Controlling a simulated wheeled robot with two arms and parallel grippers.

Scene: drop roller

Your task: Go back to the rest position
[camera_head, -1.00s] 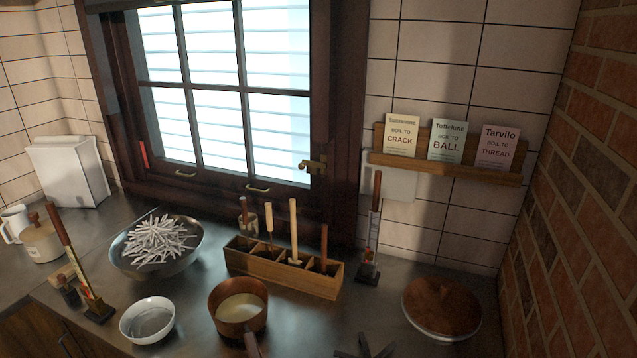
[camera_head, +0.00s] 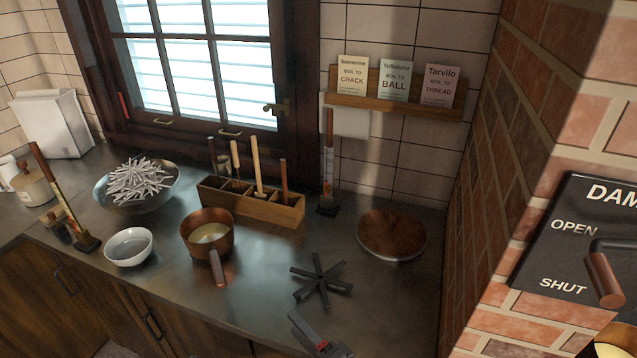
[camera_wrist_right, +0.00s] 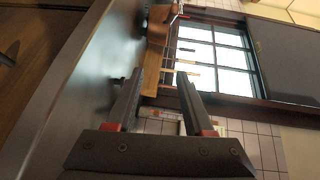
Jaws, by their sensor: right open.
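My right gripper (camera_head: 318,340) shows at the bottom edge of the head view, in front of the black star-shaped trivet (camera_head: 320,283). In the right wrist view the two fingers of my right gripper (camera_wrist_right: 160,80) stand apart with nothing between them. The wrist view is tilted on its side, with the wooden divided box (camera_wrist_right: 152,72) and the window beyond the fingers. My left gripper is in neither view.
The counter holds a copper pan (camera_head: 207,236), a white bowl (camera_head: 128,247), a bowl of white sticks (camera_head: 138,185), a wooden divided box (camera_head: 250,205) and a round brown lid (camera_head: 392,234). A brick wall with a damper lever (camera_head: 603,275) stands at right.

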